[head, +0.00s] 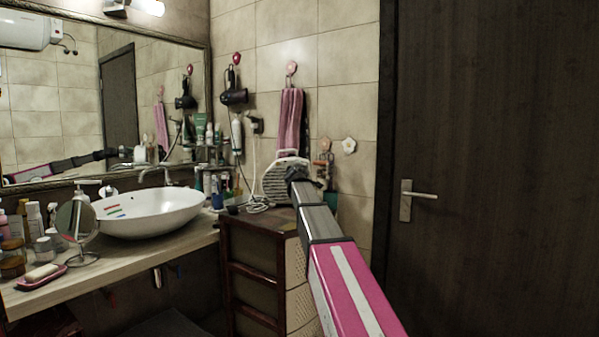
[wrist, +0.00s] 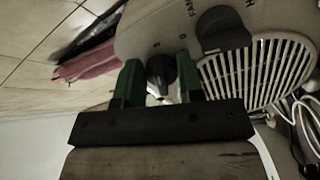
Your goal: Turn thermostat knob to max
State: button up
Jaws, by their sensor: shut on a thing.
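The pale fan heater (head: 277,183) stands on the brown cabinet in the head view, partly hidden by my arm. In the wrist view its panel (wrist: 147,30) and slatted grille (wrist: 265,72) are close and tilted. A small dark knob (wrist: 161,68), which looks like the thermostat knob, sits between the green fingers of my gripper (wrist: 161,80). My gripper is shut on this knob, one finger on each side. A larger dark knob (wrist: 222,30) beside it has "FAN" printed near it and is apart from my fingers. The small knob's exact setting cannot be read.
The brown cabinet (head: 250,258) stands beside a counter with a white basin (head: 150,211) and bottles. A pink towel (head: 291,120) hangs above the heater, and a white cable (head: 257,205) lies to its left. A dark door (head: 490,170) fills the right.

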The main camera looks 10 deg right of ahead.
jog(key=m, duration=0.6)
jog(key=shift+a+f, duration=0.1)
jog(key=shift+f, duration=0.15)
jog(key=m, duration=0.6)
jog(key=shift+a+f, duration=0.1)
jog(key=shift+a, duration=0.1)
jog(key=shift+m, duration=0.3)
jog(key=o, duration=0.9)
jog(key=shift+c, duration=0.2)
jog(key=v, duration=1)
jog(key=shift+s, duration=0.35)
jog(key=shift+a, duration=0.1)
